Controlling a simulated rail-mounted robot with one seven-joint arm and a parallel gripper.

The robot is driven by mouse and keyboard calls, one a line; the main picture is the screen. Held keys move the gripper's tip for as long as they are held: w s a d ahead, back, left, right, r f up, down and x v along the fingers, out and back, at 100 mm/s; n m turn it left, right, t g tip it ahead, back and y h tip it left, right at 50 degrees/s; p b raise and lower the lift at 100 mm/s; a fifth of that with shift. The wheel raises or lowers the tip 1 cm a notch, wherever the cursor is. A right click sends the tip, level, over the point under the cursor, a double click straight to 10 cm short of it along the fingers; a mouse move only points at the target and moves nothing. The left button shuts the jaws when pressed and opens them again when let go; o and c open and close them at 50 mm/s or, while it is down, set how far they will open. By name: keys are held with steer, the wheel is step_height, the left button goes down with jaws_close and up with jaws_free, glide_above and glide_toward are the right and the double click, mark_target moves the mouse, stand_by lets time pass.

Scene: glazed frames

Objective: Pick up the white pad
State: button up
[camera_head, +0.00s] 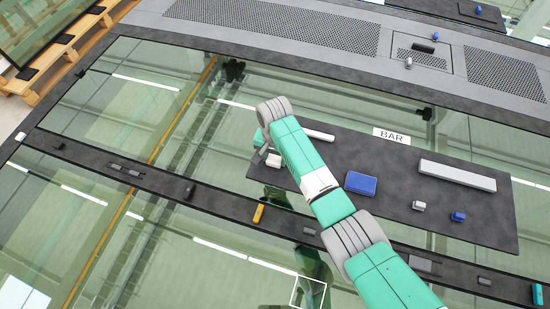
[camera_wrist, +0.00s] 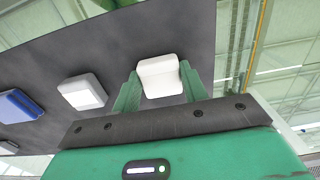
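The white pad (camera_wrist: 160,76) is a small rounded block. In the wrist view it sits between the two green fingers of my gripper (camera_wrist: 158,82), one finger close along each side. I cannot tell whether the fingers press on it or only straddle it. In the head view my gripper (camera_head: 259,146) is over the left end of the dark panel, and a small white piece (camera_head: 273,160) shows beside it, partly behind my arm. I cannot tell whether the pad is resting on the panel or is lifted.
The dark panel (camera_head: 390,215) also carries a blue block (camera_head: 361,184), a long white bar (camera_head: 457,176), a small white block (camera_head: 419,205), a small blue piece (camera_head: 458,216) and a BAR label (camera_head: 391,137). A grey-white block (camera_wrist: 83,92) lies left of the pad. A yellow piece (camera_head: 258,213) lies on the frame strip.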

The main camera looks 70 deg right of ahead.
mark_target(275, 161)
steer(key=shift+c, duration=0.6)
steer(key=shift+r, duration=0.3)
steer(key=r, duration=0.3)
steer(key=shift+s+a+p, duration=0.15)
steer(key=shift+a+p, duration=0.15)
steer(key=shift+p, duration=0.05)
steer(key=s+a, duration=0.3)
steer(key=a, duration=0.1)
steer(key=s+a+r+p, duration=0.1)
steer(key=s+a, duration=0.2)
steer(key=a, duration=0.1)
steer(key=s+a, duration=0.3)
steer(key=a, duration=0.1)
steer(key=shift+s+r, duration=0.2)
steer(key=shift+s, duration=0.1)
steer(key=shift+r+p, duration=2)
steer(key=shift+p, duration=0.8)
